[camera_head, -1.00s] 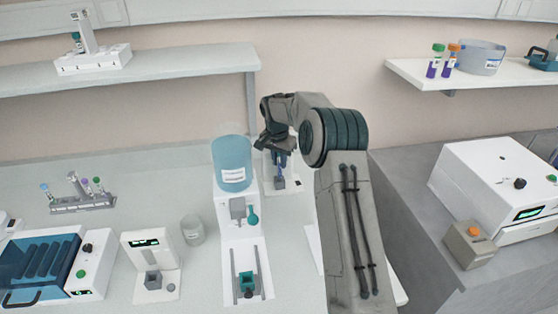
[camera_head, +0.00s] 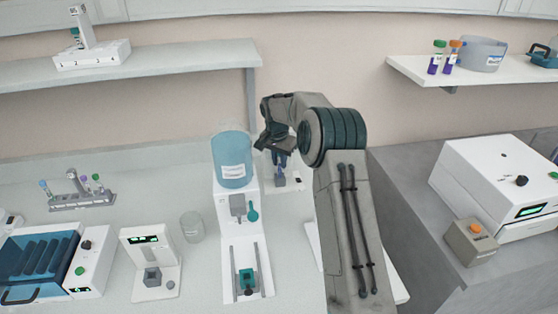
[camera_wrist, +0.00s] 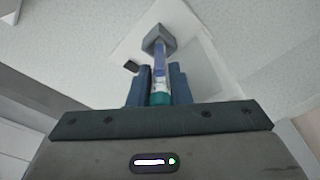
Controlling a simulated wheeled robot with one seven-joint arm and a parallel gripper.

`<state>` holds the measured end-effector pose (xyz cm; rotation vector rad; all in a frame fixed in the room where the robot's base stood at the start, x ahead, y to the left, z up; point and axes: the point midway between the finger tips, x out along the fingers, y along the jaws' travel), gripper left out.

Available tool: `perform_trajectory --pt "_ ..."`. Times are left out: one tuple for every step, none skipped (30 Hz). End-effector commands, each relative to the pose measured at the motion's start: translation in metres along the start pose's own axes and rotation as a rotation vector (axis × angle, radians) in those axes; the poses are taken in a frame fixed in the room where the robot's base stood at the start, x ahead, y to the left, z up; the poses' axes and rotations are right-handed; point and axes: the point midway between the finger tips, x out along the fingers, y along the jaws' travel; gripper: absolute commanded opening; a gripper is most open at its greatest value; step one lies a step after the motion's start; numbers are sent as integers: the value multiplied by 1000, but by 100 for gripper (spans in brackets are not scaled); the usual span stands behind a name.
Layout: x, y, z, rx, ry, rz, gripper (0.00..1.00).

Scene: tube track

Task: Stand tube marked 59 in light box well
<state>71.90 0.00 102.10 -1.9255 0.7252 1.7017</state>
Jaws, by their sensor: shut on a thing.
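My gripper (camera_wrist: 160,88) is shut on a tube (camera_wrist: 159,68) with a teal cap, a white label and a blue-violet lower part. No number is legible on it. The tube's far end overlaps a grey square well (camera_wrist: 168,41) on a white light box (camera_wrist: 196,42) in the wrist view. I cannot tell whether the tip is inside the well or just above it. In the head view the well (camera_head: 280,180) shows below my gripper (camera_head: 279,155), behind my arm. My arm hides part of the box.
A dispenser with a large blue bottle (camera_head: 233,160) stands close left of my gripper. A glass beaker (camera_head: 192,227), a small white device (camera_head: 150,262) and a tube rack (camera_head: 82,200) stand further left. A white machine (camera_head: 500,185) is on the right bench.

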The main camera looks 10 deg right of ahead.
Motion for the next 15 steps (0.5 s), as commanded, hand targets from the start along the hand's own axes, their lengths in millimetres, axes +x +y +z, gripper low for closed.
perform_trajectory --pt "2 0 0 0 0 0 4" --pt "3 0 1 0 0 0 4" --pt "5 0 1 0 0 0 4" --pt "6 0 1 0 0 0 4" --pt "7 0 1 0 0 0 4" --pt "8 0 1 0 0 0 4" --pt "9 0 1 0 0 0 4" --pt "10 0 1 0 0 0 4" --pt "11 0 1 0 0 0 4" --pt "11 0 1 0 0 0 4" --pt "12 0 1 0 0 0 4" --pt "12 0 2 0 0 0 4" --pt "12 0 1 0 0 0 4" --pt "12 0 1 0 0 0 4" --pt "12 0 1 0 0 0 4"
